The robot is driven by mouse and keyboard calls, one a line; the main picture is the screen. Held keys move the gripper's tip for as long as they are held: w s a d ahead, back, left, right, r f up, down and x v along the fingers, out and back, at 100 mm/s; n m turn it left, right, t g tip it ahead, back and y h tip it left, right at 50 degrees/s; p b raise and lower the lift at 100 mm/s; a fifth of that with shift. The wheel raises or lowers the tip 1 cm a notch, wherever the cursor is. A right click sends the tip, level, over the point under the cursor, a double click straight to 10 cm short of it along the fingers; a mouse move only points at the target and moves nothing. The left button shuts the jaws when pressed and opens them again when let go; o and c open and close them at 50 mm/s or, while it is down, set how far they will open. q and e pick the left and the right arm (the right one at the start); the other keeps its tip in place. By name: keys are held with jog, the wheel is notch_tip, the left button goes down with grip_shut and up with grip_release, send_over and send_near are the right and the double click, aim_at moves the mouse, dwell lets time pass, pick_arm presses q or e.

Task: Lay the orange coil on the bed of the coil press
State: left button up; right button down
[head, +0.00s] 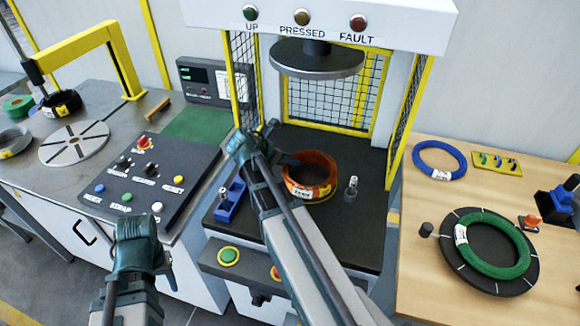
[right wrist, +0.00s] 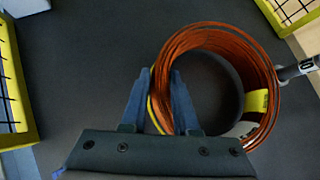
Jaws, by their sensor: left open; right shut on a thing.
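The orange coil (head: 328,178) is over the black bed (head: 352,232) of the coil press, below the round grey press plate (head: 318,62). I cannot tell if it touches the bed. It has a yellow and white label. My right gripper (head: 284,160) is shut on the coil's left side. In the right wrist view, its fingers (right wrist: 162,84) pinch the wall of the coil (right wrist: 262,62), one inside the ring and one outside. My left gripper (head: 136,222) is open and empty in front of the button panel, its fingers hard to see.
Yellow mesh guards (head: 405,120) flank the press. A blue holder (head: 230,200) and a small metal post (head: 351,188) stand on the bed beside the coil. The wooden table (head: 420,290) carries a blue coil (head: 440,146) and a green coil (head: 523,262). The button panel (head: 108,195) is left.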

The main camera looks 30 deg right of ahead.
jog(key=shift+f, duration=0.55)
pick_arm(q)
jog(key=shift+f, duration=0.45)
pick_arm(e)
jog(key=shift+r, duration=0.1)
pick_arm(q)
jog(key=shift+f, duration=0.1)
pick_arm(e)
jog(key=c, duration=0.7)
grip_release()
jog(key=shift+a+r, duration=0.1)
jog(key=shift+r, duration=0.05)
pick_arm(q)
notch_tip(320, 180, up, 8)
jog(key=p, duration=0.8)
jog(key=shift+r, duration=0.2)
pick_arm(e)
jog(key=shift+v, duration=5.85)
